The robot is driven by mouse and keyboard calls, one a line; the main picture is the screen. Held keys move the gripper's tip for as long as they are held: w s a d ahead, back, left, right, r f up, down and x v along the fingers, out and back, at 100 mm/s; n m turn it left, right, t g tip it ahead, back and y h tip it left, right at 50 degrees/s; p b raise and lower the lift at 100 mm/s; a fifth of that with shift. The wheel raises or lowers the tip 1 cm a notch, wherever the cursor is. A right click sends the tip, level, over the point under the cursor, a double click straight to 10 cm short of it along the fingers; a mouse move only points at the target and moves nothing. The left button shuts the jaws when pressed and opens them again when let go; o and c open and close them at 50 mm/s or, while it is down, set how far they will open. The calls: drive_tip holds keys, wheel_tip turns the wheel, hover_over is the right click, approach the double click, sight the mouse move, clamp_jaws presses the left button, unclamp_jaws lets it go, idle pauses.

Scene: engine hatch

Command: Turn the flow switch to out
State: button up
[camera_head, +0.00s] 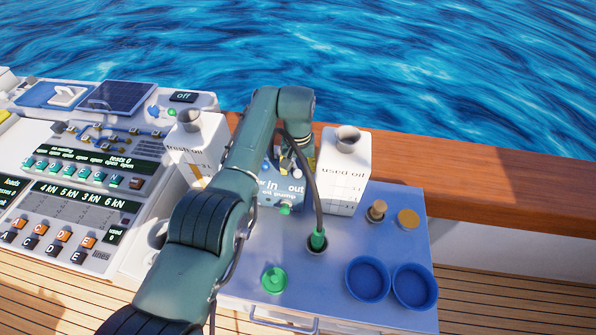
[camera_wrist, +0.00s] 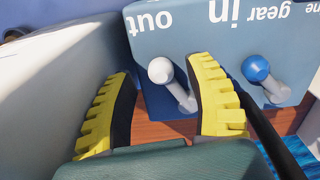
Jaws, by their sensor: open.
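The oil pump box (camera_head: 283,196) is blue-grey, with "in" and "out" on its face, and stands between two white oil containers. In the wrist view its top (camera_wrist: 190,30) carries upside-down labels "out", "in" and "gear". A white-knobbed lever (camera_wrist: 160,70) stands near "out" and "in", its knob leaning to the picture's left; I cannot tell its setting. My gripper (camera_wrist: 163,72) is open, its yellow-padded fingers on either side of this white knob with visible gaps. A blue-knobbed lever (camera_wrist: 256,68) is right of the right finger. In the head view my arm mostly hides the gripper and levers.
The used oil container (camera_head: 343,175) stands close on the right of the pump, the fresh oil container (camera_head: 200,140) on the left. A dark hose runs to a green fitting (camera_head: 317,240). Blue dishes (camera_head: 368,278) and a green cap (camera_head: 274,280) lie on the hatch top.

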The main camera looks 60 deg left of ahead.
wheel_tip(320, 180, up, 11)
drive_tip(key=p, duration=0.3)
approach(298, 171)
wheel_tip(298, 171, down, 10)
drive_tip(key=b, duration=0.4)
drive_tip(key=shift+f, duration=0.25)
